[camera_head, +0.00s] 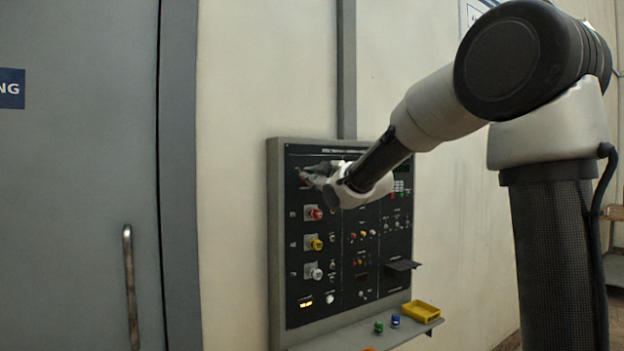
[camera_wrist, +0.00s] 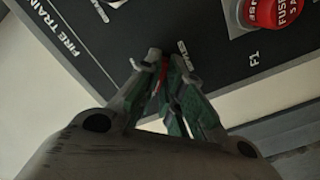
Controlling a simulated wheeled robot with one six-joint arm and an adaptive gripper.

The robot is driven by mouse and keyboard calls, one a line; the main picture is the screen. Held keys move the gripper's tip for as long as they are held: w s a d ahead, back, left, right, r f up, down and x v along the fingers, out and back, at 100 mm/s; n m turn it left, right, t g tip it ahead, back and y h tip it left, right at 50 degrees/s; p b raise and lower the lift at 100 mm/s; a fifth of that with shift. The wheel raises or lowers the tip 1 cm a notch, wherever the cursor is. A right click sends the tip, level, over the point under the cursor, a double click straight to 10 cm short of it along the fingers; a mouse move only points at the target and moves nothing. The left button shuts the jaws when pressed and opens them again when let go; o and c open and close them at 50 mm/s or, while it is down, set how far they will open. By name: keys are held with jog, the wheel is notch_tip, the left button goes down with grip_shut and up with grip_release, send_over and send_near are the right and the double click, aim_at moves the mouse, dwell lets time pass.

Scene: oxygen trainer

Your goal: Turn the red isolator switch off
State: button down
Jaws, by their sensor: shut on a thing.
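The black control panel (camera_head: 340,230) is on the wall in a grey frame. My gripper (camera_head: 308,178) is at its upper left corner. In the wrist view the fingertips (camera_wrist: 165,72) are closed together with a thin strip of red, the red isolator switch (camera_wrist: 163,74), between them. The fingers hide most of the switch, so I cannot tell which way it is turned.
A red fuse knob (camera_head: 313,213) sits just below my gripper, with a yellow knob (camera_head: 314,243) and a white knob (camera_head: 313,272) under it. A shelf holds a yellow tray (camera_head: 421,312) and small green (camera_head: 379,327) and blue (camera_head: 396,320) pieces. A grey door (camera_head: 80,180) stands at left.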

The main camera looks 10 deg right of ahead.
jog(key=shift+f, duration=0.1)
jog(key=c, duration=1.6)
grip_release()
jog(key=shift+o, duration=0.2)
jog(key=v, duration=1.2)
